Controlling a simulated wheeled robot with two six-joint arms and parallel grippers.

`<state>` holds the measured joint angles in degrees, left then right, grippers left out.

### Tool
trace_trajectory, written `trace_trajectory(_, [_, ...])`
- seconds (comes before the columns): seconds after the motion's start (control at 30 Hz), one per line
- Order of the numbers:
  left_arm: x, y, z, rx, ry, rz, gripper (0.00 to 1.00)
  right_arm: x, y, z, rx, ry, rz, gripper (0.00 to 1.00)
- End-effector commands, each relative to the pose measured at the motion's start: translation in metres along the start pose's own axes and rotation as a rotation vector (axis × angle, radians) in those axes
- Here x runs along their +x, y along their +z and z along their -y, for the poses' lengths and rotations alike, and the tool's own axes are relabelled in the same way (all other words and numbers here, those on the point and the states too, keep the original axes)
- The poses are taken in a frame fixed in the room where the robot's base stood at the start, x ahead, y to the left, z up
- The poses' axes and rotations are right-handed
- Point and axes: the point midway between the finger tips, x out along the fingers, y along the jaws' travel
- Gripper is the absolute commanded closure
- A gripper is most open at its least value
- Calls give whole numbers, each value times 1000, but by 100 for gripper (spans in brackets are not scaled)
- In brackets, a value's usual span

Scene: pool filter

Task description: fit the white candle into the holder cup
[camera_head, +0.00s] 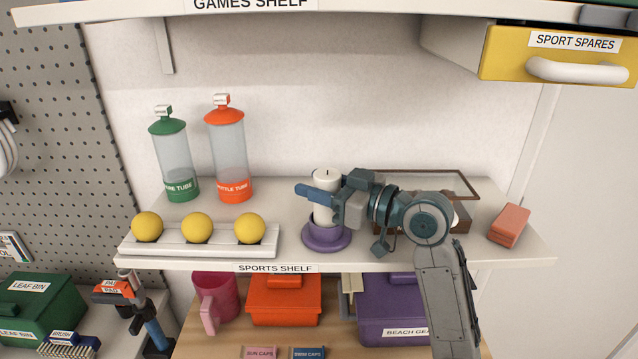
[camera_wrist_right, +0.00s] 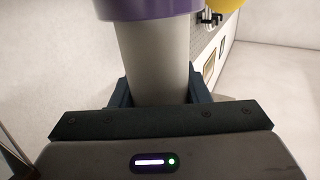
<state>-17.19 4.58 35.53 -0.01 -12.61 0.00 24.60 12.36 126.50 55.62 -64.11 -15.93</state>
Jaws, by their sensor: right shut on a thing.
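The white candle (camera_head: 326,178) stands upright on the sports shelf side, with its wick on top, and my right gripper (camera_head: 325,198) is shut around its middle from the right. The purple holder cup (camera_head: 326,236) with its wide saucer base stands on the shelf directly below the candle. The candle's lower end meets the cup's rim, and I cannot tell how deep it sits. In the right wrist view the candle (camera_wrist_right: 160,62) runs between the fingers to the purple cup (camera_wrist_right: 155,8) at the top edge. My left gripper is not in view.
A white rack (camera_head: 200,246) with yellow balls stands left of the cup. A green-capped tube (camera_head: 173,160) and an orange-capped tube (camera_head: 229,155) stand behind it. A framed tray (camera_head: 440,178) lies behind my right arm, and a red block (camera_head: 509,225) lies at the right end.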

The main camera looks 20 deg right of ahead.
Motion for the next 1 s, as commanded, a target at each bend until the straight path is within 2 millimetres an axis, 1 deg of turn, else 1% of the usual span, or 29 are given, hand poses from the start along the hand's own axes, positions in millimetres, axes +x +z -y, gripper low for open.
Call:
trace_trajectory(0.03, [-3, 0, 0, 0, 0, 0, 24, 0, -4, 0, 0, 0, -1, 84])
trace_trajectory(0.2, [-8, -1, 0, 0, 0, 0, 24, 0, -10, 0, -1, 0, -2, 84])
trace_trajectory(0.43, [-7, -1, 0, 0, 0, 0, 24, 0, -10, 0, -3, 0, -3, 84])
trace_trajectory(0.47, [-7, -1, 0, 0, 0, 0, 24, 0, -10, 0, -3, 0, -3, 54])
trace_trajectory(0.5, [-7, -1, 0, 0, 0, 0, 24, 0, -10, 0, -3, 0, -3, 46])
trace_trajectory(0.57, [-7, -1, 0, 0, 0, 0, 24, 0, -10, 0, -3, 0, -3, 35])
trace_trajectory(0.6, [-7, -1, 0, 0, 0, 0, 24, 0, -10, 0, -3, 0, -3, 33])
trace_trajectory(0.87, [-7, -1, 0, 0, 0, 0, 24, -1, -9, 0, -3, 1, -1, 33])
trace_trajectory(1.0, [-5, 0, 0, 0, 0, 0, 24, -11, -8, -1, -7, 2, 1, 33])
